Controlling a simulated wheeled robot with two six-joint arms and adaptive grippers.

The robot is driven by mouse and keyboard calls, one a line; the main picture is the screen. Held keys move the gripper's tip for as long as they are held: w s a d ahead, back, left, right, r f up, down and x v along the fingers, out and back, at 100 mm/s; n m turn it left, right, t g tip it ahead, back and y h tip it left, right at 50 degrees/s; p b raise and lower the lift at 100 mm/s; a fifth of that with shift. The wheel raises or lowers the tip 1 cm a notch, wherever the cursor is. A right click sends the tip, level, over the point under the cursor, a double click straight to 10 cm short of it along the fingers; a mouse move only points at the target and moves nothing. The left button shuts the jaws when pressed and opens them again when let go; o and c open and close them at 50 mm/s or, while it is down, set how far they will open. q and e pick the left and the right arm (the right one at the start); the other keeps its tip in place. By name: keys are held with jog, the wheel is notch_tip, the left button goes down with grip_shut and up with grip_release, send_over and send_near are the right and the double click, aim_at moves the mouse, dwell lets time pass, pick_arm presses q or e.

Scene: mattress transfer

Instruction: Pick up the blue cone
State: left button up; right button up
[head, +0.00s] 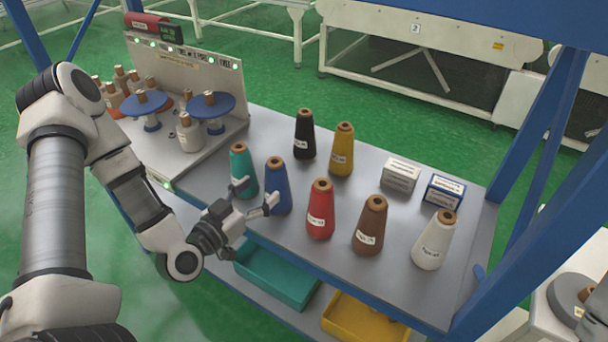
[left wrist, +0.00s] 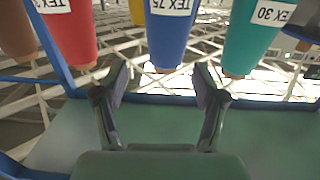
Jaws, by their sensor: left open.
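The blue cone (head: 277,188) stands upright on the grey table, between the teal cone (head: 243,170) and the red cone (head: 320,208). In the left wrist view the cones appear inverted, with the blue cone (left wrist: 171,35) ahead of the jaws, its label reading TEX 75. My left gripper (head: 255,194) is open and empty at the table's front edge, its fingers pointing towards the blue cone. In the left wrist view the gripper (left wrist: 161,84) has its fingers spread, with the blue cone roughly centred beyond them. My right gripper is not visible.
Black (head: 304,135), yellow (head: 341,150), brown (head: 370,226) and white (head: 434,240) cones stand on the table (head: 400,285). Two small boxes (head: 401,175) lie at the right. A fixture panel (head: 190,85) is at the left. Teal (head: 275,280) and yellow (head: 360,320) bins sit below.

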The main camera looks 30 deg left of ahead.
aim_at(269, 173)
pick_arm(q)
jog(key=shift+w+r+b, duration=0.15)
jog(key=shift+w+b, duration=0.8)
jog(key=shift+w, duration=0.25)
jog(key=shift+w+r+t+p, duration=0.3)
jog(key=shift+w+r+p, duration=0.05)
jog(key=shift+w+r, duration=0.35)
jog(key=w, duration=0.4)
jog(key=shift+f, duration=0.4)
jog(key=shift+r, duration=0.1)
jog(key=shift+s, duration=0.2)
jog(key=c, duration=0.5)
grip_shut()
